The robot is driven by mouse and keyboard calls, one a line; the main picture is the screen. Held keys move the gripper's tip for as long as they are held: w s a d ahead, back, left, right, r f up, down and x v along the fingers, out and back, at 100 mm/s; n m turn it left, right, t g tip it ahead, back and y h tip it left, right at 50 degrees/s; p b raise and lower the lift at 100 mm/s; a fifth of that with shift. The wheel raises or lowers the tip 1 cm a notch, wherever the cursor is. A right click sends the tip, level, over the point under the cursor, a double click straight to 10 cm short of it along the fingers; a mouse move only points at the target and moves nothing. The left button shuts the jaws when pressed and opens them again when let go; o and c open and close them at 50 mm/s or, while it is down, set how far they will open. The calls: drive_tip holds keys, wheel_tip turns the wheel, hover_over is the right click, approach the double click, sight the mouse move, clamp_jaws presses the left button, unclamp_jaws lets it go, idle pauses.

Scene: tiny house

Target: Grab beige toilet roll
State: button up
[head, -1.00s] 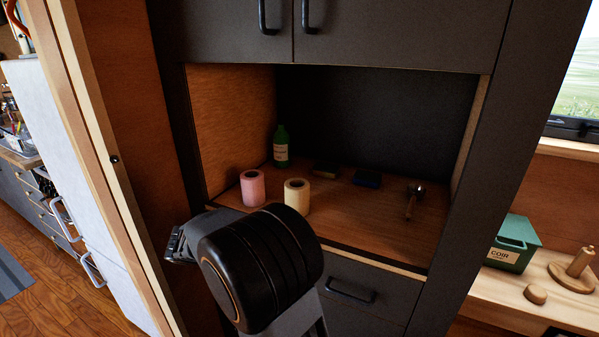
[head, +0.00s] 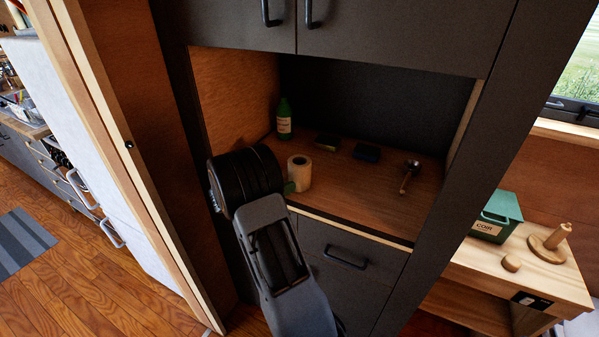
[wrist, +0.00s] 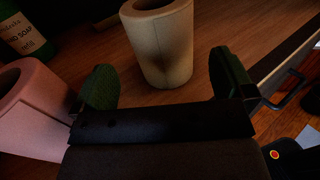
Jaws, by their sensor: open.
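The beige toilet roll (head: 299,174) stands upright on the wooden shelf of the cabinet nook, near its front edge. In the wrist view the beige roll (wrist: 161,45) stands just ahead of my gripper (wrist: 165,85), roughly between the lines of the two green-padded fingers. The fingers are apart with nothing between them. The pink toilet roll (wrist: 38,110) is at the left in the wrist view, beside the left finger. In the head view my arm hides the pink roll and most of the gripper; one fingertip shows beside the beige roll.
A green soap bottle (head: 284,119) stands at the back left of the shelf, also in the wrist view (wrist: 28,33). Two sponges (head: 327,141) (head: 367,152) and a metal scoop (head: 409,177) lie farther right. Cabinet walls enclose the nook; a drawer handle (head: 346,257) is below.

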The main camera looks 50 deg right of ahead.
sight(298, 172)
drive_tip(key=shift+p+x, duration=0.95)
drive_tip(key=shift+x, duration=2.05)
drive_tip(key=shift+s, duration=0.15)
drive_tip(key=shift+r, duration=0.1)
drive_tip(key=c, duration=0.9)
